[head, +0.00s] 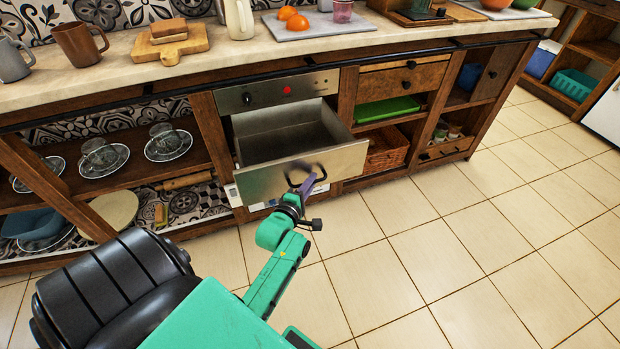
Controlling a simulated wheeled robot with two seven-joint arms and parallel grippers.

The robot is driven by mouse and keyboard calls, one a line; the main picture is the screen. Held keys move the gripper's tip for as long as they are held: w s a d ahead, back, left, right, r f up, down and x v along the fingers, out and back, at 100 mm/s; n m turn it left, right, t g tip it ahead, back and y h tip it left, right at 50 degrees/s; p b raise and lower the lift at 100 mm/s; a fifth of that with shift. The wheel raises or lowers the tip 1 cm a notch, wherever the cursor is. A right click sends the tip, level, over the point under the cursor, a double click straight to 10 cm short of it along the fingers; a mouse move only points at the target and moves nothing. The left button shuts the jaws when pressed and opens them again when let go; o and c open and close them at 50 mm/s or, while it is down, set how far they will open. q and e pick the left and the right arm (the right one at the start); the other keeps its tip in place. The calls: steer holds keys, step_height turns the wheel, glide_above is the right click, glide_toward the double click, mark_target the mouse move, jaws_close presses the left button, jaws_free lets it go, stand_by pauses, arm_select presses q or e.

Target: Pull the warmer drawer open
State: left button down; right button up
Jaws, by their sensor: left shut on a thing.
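The warmer drawer (262,178) is a steel drawer under the counter, and it stands pulled out. Its inside shows and looks empty. A steel panel (262,92) with a black knob and a red light is above it. A dark curved handle (318,172) is on the drawer's front. My left gripper (308,183) is at this handle and is shut on it; the fingers partly hide the handle. The arm reaches up from the lower middle. My right gripper is not in view.
Open shelves with glass dishes (104,157) are left of the drawer. A green tray (386,111) and a wicker basket (385,153) are on shelves to its right. The tiled floor (440,245) in front is clear. Mugs and boards stand on the counter.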

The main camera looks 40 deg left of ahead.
arm_select(q)
steer(key=c, duration=0.9)
jaws_free()
steer(key=shift+s, duration=0.25)
steer(key=p+v, duration=0.3)
steer(key=v, duration=1.1)
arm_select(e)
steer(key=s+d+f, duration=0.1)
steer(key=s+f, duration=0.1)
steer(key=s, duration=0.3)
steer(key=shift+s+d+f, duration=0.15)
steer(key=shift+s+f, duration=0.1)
